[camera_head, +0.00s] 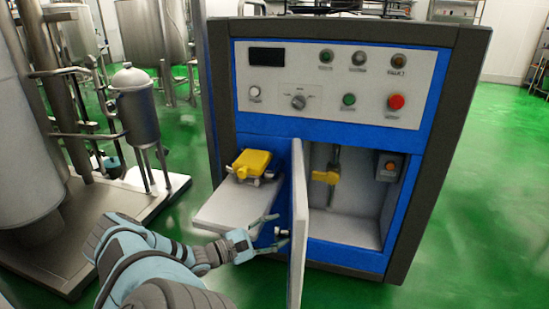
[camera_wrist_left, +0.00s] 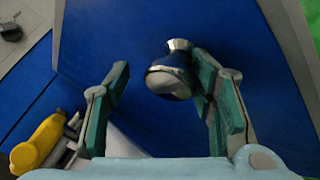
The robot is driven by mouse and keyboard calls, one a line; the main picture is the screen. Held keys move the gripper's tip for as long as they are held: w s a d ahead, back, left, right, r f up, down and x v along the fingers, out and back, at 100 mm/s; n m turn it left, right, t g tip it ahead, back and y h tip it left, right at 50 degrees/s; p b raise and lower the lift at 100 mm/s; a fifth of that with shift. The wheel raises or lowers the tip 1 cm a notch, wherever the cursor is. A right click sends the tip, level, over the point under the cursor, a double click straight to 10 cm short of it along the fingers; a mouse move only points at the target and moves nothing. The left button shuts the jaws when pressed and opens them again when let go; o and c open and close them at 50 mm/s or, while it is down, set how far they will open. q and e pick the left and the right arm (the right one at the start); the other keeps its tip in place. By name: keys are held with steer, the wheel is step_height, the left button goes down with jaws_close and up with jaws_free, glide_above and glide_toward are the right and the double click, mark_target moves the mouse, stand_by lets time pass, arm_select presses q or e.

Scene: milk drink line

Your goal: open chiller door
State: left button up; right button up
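The chiller door (camera_head: 297,225) stands swung outward, seen nearly edge-on, with its blue outer face to the left. In the left wrist view that blue face (camera_wrist_left: 110,35) fills most of the background. A round metal knob (camera_head: 283,232) sits on it. My left gripper (camera_head: 272,232) is open at the knob. In the left wrist view the knob (camera_wrist_left: 168,80) lies between the spread fingers (camera_wrist_left: 160,82), close to the right finger; I cannot tell whether they touch. My right gripper is out of view.
The cabinet's open compartment (camera_head: 345,225) holds a yellow-handled valve (camera_head: 325,177) and a grey box with an orange button (camera_head: 389,167). A white shelf (camera_head: 232,208) with a yellow part (camera_head: 251,163) juts out left of the door. The control panel (camera_head: 330,85) is above; green floor (camera_head: 480,200) is clear at right.

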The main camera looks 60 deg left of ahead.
arm_select(q)
steer(key=shift+o, duration=1.1)
steer(key=shift+w+a+f, duration=0.1)
steer(key=s, duration=0.7)
steer(key=shift+s+f, duration=0.15)
steer(key=shift+s, duration=0.1)
